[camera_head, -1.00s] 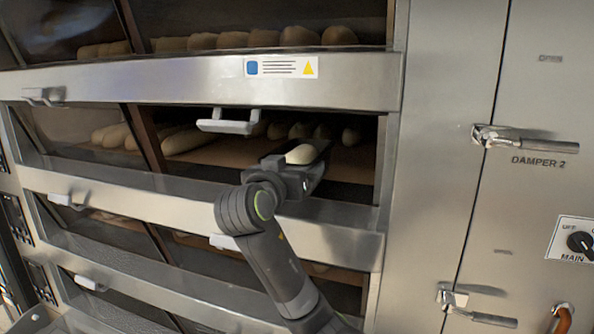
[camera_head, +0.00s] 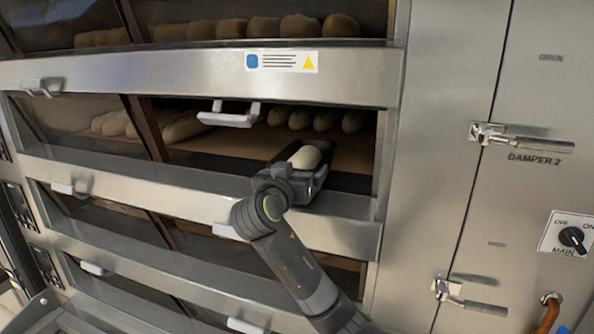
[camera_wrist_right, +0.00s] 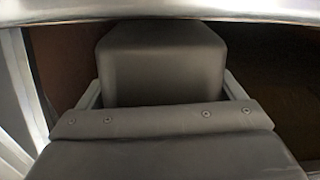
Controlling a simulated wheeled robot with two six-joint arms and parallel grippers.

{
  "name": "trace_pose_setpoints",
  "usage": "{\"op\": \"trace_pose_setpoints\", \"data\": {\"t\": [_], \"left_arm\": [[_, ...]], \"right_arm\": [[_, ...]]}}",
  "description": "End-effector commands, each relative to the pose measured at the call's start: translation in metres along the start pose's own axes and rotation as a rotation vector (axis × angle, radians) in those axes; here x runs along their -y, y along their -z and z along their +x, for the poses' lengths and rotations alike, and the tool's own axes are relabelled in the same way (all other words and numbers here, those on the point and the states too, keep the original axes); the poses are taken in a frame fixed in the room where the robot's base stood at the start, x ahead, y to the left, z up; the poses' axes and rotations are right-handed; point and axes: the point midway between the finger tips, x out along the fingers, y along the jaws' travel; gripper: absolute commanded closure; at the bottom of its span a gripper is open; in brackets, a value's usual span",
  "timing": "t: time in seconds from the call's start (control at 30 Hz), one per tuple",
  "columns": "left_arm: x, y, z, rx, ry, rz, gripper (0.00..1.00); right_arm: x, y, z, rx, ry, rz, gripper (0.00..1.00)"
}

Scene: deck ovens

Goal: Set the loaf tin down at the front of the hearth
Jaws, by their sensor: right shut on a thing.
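The dark loaf tin (camera_wrist_right: 163,62) fills the middle of the right wrist view, between my gripper's two fingers. In the head view a pale loaf (camera_head: 306,157) shows in the tin. My right gripper (camera_head: 302,180) is shut on the tin at the mouth of the open middle deck. The hearth (camera_head: 235,151) is the brown floor inside that deck. I cannot tell whether the tin's underside touches it. My left gripper is not in view.
Several loaves (camera_head: 318,121) lie deeper on the hearth, with others at the left. A raised door handle (camera_head: 229,115) hangs at the top of the opening. The steel sill (camera_head: 180,190) runs along its front. Damper and main controls are at the right.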

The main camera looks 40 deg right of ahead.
Motion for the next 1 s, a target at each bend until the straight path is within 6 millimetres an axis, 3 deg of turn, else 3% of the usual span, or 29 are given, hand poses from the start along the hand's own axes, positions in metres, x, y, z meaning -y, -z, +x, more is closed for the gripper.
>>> {"op": "trace_pose_setpoints", "data": {"t": [0.07,0.1,0.17,0.53,1.0], "left_arm": [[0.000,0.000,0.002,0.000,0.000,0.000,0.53],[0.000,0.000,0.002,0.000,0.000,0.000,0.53],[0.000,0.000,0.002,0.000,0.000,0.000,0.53],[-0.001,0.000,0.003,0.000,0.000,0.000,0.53],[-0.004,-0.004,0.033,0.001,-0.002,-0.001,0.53]], "right_arm": [[0.000,-0.002,0.000,-0.004,0.000,0.002,0.43],[0.000,-0.003,0.000,0.000,0.000,0.000,0.09],[0.000,-0.002,0.000,0.000,0.000,0.000,0.01],[0.001,-0.001,-0.005,0.000,0.002,0.002,0.00],[0.002,-0.003,-0.076,0.002,0.006,0.005,0.00]]}}
